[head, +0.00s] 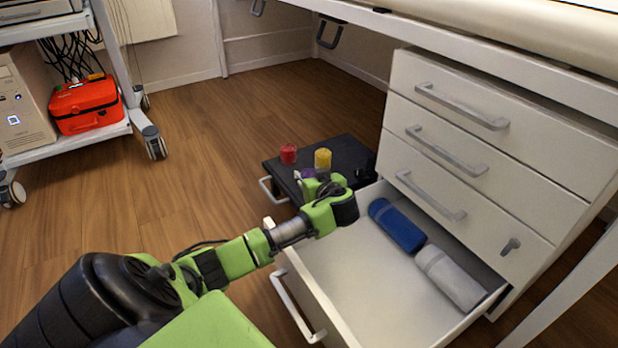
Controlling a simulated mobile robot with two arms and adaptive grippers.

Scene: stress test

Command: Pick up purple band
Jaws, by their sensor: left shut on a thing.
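The purple band (308,173) shows as a small purple patch on or just above a low black-topped step (345,150). My left arm comes in from the lower left, and my left gripper (311,179) is at the purple band, shut on it. The wrist hides the fingers and much of the band, so I cannot tell whether the band still touches the step. My right gripper is not in view.
A red roll (288,154) and a yellow roll (323,159) stand on the step. The open bottom drawer (365,285) beside it holds a blue roll (397,225) and a grey-white roll (450,278). A cart with a red case (86,104) stands left. The floor between is clear.

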